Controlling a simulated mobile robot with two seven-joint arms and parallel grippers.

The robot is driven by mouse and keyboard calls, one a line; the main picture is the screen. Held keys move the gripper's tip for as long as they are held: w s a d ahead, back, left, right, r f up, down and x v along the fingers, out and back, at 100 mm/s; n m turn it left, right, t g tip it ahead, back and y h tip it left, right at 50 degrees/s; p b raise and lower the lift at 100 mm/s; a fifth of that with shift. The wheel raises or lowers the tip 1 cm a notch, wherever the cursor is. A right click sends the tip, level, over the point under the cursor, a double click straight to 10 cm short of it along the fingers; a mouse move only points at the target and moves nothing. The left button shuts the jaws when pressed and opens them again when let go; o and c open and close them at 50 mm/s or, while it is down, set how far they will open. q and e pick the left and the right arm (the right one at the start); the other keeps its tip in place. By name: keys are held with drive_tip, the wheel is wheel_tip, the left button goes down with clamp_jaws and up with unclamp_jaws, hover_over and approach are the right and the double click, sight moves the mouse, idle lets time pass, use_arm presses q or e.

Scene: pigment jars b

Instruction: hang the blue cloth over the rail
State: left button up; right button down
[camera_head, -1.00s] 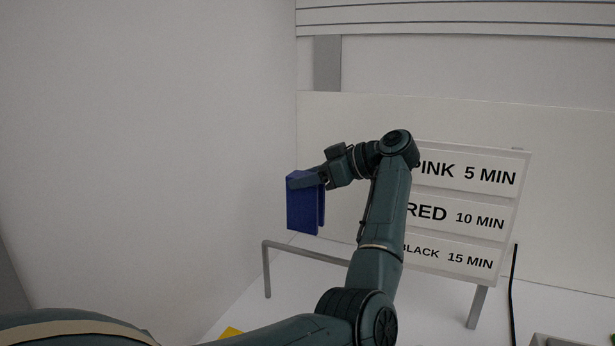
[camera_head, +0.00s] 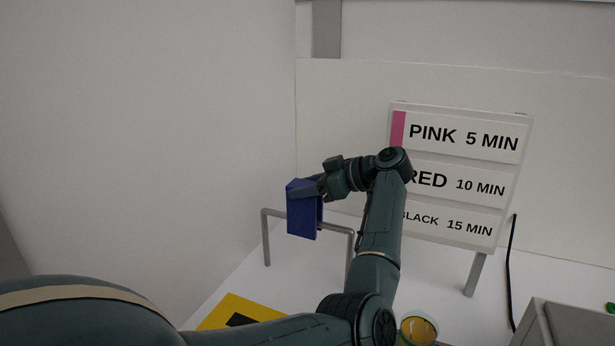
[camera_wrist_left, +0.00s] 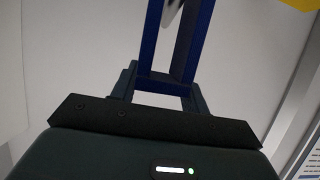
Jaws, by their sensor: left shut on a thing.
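The blue cloth (camera_head: 304,224) is folded over, with two panels hanging down like an upside-down U. My left gripper (camera_head: 306,192) is shut on its upper part and holds it at the rail. The grey rail (camera_head: 337,228) is a bar on two posts; the cloth covers the middle of the bar in the head view. I cannot tell whether the bar lies between the panels or behind them. In the left wrist view the two panels of the cloth (camera_wrist_left: 186,45) run away from the gripper fingers (camera_wrist_left: 160,88) with a gap between them. My right gripper is not in view.
A sign board (camera_head: 465,140) with times stands right of the rail, partly behind my arm. A yellow and black sheet (camera_head: 232,309) lies in front. A cup with yellow contents (camera_head: 418,330), a grey box (camera_head: 565,328) and a black cable (camera_head: 511,275) are at right.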

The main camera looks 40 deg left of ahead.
sight(307, 213)
use_arm(q)
wheel_tip(307, 213, down, 3)
drive_tip(key=shift+r+b, duration=0.1)
drive_tip(key=shift+b, duration=0.2)
drive_tip(key=shift+f+b, duration=0.4)
drive_tip(key=shift+f, duration=1.55)
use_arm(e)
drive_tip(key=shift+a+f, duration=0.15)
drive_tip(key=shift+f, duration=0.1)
use_arm(q)
drive_tip(key=o, duration=1.1)
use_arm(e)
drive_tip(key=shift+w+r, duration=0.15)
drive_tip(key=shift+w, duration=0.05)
